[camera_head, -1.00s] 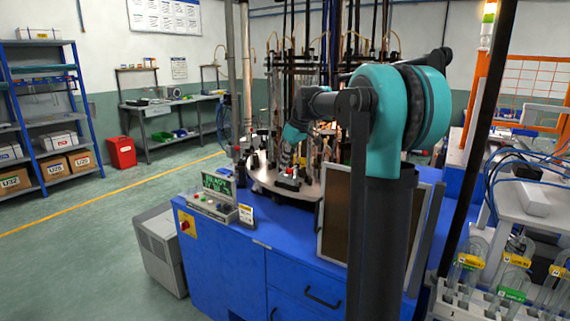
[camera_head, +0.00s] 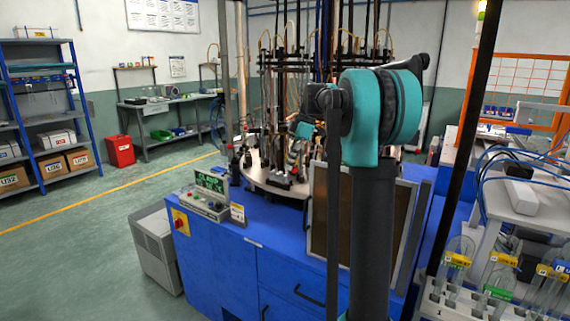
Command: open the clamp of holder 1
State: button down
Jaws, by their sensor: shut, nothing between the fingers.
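My gripper (camera_head: 291,168) is small in the view and partly hidden among the machine's parts. It points down over the round metal table (camera_head: 258,178) of the sealing machine, with nothing seen held in it. A dark clamp-like block (camera_head: 280,182) sits on the front of this table, just below and left of my gripper. Other dark holder parts (camera_head: 247,161) stand farther left on the table. I cannot tell which of these is holder 1, or whether its clamp is open or shut. I cannot tell whether my gripper touches anything.
The blue cabinet (camera_head: 222,262) carries a control box (camera_head: 205,204) with a lit green display (camera_head: 211,182). A framed dark panel (camera_head: 325,215) stands at the cabinet's right. Tall rods rise behind my gripper. A rack of glass tubes (camera_head: 460,295) is at lower right.

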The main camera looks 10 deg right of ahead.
jog(key=shift+w+d, duration=0.1)
jog(key=shift+d, duration=0.95)
jog(key=shift+w+d, duration=0.4)
jog(key=shift+d, duration=0.4)
jog(key=shift+d, duration=0.15)
notch_tip(320, 180, up, 10)
jog(key=shift+a, duration=0.3)
jog(key=shift+s+r, duration=0.1)
